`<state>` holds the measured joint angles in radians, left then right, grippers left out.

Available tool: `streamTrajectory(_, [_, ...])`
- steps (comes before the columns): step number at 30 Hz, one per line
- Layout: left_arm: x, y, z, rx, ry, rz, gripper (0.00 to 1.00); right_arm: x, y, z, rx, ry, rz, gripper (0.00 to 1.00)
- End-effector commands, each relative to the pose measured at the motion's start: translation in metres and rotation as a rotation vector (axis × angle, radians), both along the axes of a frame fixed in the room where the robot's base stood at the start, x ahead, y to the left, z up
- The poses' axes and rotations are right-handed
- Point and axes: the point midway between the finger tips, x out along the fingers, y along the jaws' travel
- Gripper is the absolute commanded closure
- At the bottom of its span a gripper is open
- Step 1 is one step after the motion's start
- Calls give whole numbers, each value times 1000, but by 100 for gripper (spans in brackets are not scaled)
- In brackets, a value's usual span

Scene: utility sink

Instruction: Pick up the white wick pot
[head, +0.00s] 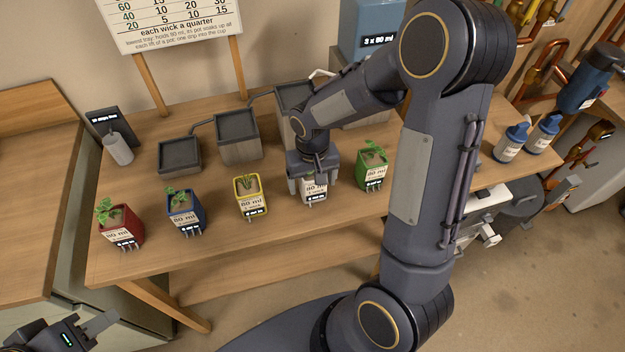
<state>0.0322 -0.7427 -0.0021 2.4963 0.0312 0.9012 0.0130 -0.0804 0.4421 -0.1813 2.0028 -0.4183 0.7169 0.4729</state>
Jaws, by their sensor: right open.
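The white wick pot (314,191) stands on the wooden table, between the yellow and green pots. It has a label and wick strips at its front, and its top is partly hidden by my gripper. My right gripper (313,177) reaches down over it, open, with a finger on either side of the pot. I cannot tell whether the fingers touch it. My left gripper (88,331) is at the lower left corner, away from the pots, only partly in view.
A red pot (120,228), a blue pot (185,213), a yellow pot (250,197) and a green pot (372,168) stand along the table's front. Grey stepped trays (238,138) stand behind. My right arm hides part of the table.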

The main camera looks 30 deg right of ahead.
Motion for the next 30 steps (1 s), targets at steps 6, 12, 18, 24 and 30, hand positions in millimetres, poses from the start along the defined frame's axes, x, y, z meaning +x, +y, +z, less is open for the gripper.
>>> streamTrajectory(6, [0,0,0,0,0,0,64,0,0,0,0,0,0,36])
streamTrajectory(12, [0,0,0,0,0,0,64,0,0,1,0,0,0,62])
streamTrajectory(18, [0,0,0,0,0,0,64,0,0,1,0,-1,0,74])
streamTrajectory(24, [0,0,0,0,0,0,64,0,0,4,0,-2,1,74])
streamTrajectory(30, [0,0,0,0,0,0,64,2,0,23,-1,-7,1,74])
